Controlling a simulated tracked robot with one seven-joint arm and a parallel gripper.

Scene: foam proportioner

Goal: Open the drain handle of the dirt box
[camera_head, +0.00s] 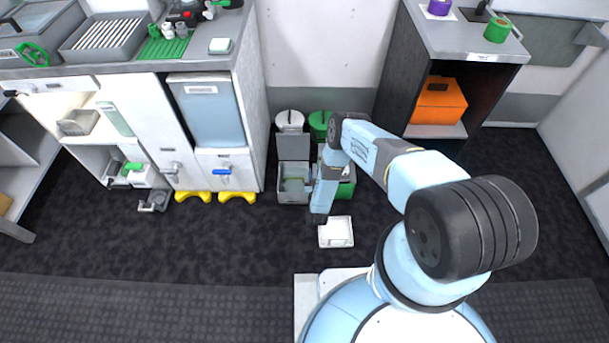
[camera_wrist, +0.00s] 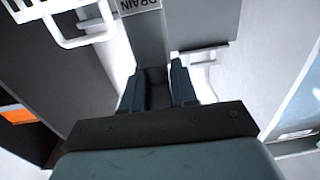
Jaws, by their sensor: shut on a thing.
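In the wrist view, a grey part with a DRAIN label (camera_wrist: 140,5) stands straight ahead. The grey drain handle (camera_wrist: 152,40) below the label runs down between the fingers of my gripper (camera_wrist: 157,92). My gripper is shut on it; its fingers hide the held end. In the head view, my gripper (camera_head: 319,217) points down near the floor, beside a white tray (camera_head: 336,232). A grey box (camera_head: 293,196) and a green box (camera_head: 346,188) stand just behind it, partly covered by my arm. I cannot tell from the head view which one carries the handle.
A white wire handle (camera_wrist: 82,28) is close at the upper left in the wrist view. A counter with cabinets (camera_head: 215,120) stands at the left, and an open shelf with an orange box (camera_head: 438,103) at the right. Dark floor (camera_head: 200,250) is clear in front.

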